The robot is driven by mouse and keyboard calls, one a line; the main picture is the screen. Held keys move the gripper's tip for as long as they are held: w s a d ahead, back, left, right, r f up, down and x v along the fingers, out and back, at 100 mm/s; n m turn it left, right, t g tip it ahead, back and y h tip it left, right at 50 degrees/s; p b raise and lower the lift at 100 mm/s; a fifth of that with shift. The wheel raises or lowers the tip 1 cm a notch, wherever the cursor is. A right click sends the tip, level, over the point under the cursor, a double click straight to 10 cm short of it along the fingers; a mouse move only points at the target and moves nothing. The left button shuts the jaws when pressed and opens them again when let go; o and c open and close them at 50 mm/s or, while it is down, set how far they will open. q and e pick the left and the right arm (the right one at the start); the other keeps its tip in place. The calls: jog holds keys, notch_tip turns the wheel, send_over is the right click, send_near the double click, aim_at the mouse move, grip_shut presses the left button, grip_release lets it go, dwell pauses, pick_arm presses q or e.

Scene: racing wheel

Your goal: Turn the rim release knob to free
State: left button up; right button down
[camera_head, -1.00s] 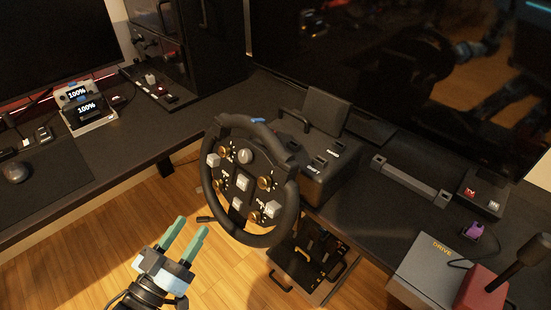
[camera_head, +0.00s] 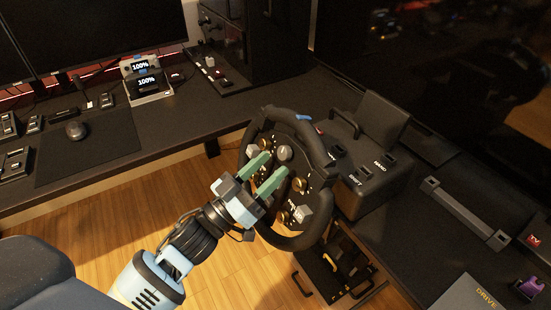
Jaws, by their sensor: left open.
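The black racing wheel (camera_head: 325,164) stands at the desk edge, with small knobs and buttons on its face. A grey round knob (camera_head: 284,152) shows near the top middle of the face; I cannot tell whether it is the rim release knob or read its setting. My left gripper (camera_head: 278,163) is open, its two green fingers apart and pointing toward the upper part of the wheel face, just below that knob. I cannot tell whether they touch anything. The fingers and gripper body hide the left and middle controls. My right gripper is not in view.
The black wheel base (camera_head: 372,170) with a handle and labelled switches sits behind the wheel. Pedals (camera_head: 345,262) lie below. A grey DRIVE box (camera_head: 468,295) is at lower right. The left desk (camera_head: 200,120) holds a mouse (camera_head: 76,130) and a display stand (camera_head: 148,90).

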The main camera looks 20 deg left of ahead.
aim_at(285, 153)
pick_arm(q)
jog(key=shift+x, duration=1.3)
jog(key=shift+c, duration=0.3)
jog(key=c, duration=0.7)
jog(key=shift+c, duration=1)
